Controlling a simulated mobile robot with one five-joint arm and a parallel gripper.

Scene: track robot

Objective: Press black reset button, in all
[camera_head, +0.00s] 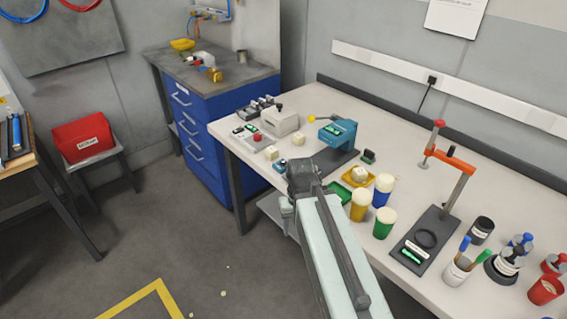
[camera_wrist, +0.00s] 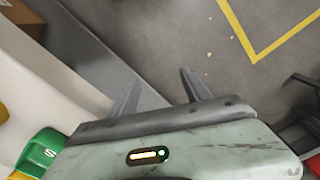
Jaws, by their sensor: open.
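A small control box (camera_head: 252,138) sits near the left end of the white workbench (camera_head: 300,112). It carries a red round button (camera_head: 257,137), a green-lit patch and dark parts. I cannot make out for sure which dark part is the black reset button. My arm reaches up from the bottom of the head view and ends in front of the bench's front edge, to the right of and nearer than the box. In the wrist view my gripper (camera_wrist: 160,92) is open and empty, with its fingers over the grey floor. The control box does not show in that view.
A grey-beige device (camera_head: 281,119) stands beside the box, and a teal machine (camera_head: 337,132) farther right. Yellow (camera_head: 360,205), blue (camera_head: 383,190) and green (camera_head: 384,223) containers stand near the front edge. An orange clamp stand (camera_head: 447,195) is at right. The floor at left is mostly free.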

